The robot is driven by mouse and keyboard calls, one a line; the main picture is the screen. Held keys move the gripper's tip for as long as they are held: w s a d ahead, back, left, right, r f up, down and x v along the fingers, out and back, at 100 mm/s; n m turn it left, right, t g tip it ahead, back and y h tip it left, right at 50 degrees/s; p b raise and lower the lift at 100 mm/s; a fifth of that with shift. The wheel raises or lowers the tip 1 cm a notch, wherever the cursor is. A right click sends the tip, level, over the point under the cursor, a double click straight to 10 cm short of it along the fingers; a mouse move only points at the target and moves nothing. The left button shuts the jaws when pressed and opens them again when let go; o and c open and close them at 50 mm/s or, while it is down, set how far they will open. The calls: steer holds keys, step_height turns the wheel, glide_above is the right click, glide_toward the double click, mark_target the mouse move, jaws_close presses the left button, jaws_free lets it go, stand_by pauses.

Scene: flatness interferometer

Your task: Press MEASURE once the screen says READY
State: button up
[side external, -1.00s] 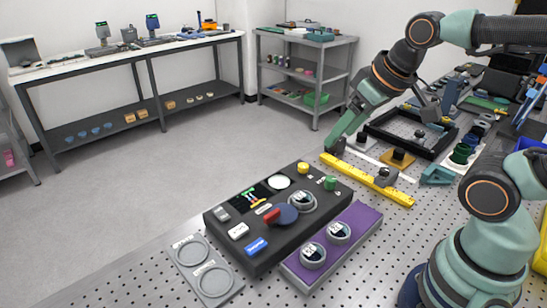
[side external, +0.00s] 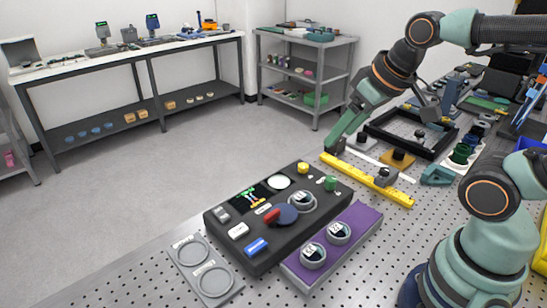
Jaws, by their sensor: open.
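The dark instrument console (side external: 318,210) lies on the perforated bench. Its small black screen (side external: 249,196) shows green and red marks, too small to read. Along its left edge are a grey button (side external: 222,214), a white button (side external: 238,231) and a blue button (side external: 257,247). Their labels are not readable, so I cannot tell which is MEASURE. My gripper (side external: 336,146) is open, with its tips low beside the far end of the yellow bar, behind the console and apart from the buttons. Whether the tips touch the bar is unclear.
A yellow bar (side external: 364,180) lies behind the console. A red-handled knob (side external: 283,214), yellow button (side external: 303,168) and green button (side external: 330,183) stand up from the console. A purple tray (side external: 359,225) with round parts is in front; a grey two-ring plate (side external: 186,264) is left.

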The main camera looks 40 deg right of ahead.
jaws_close()
stand_by(1.8)
